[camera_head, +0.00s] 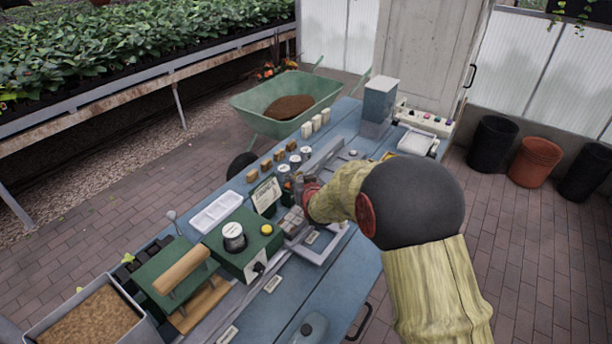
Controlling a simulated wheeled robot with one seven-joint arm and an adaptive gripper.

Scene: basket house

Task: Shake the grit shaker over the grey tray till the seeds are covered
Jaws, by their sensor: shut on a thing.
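My gripper (303,193) is over the middle of the blue bench, reaching in from the right. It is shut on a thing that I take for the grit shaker. My gripper and wrist hide most of it, so its shape and tilt cannot be told. The grey tray (294,222), with square cells, lies on the bench just below and in front of the gripper. My arm covers part of that area. Seeds and grit in the cells are too small to make out.
Several small jars (295,161) and a green-framed card (266,195) stand behind. A white tray (215,212) lies further left. A green wheelbarrow (288,103) stands beyond the bench.

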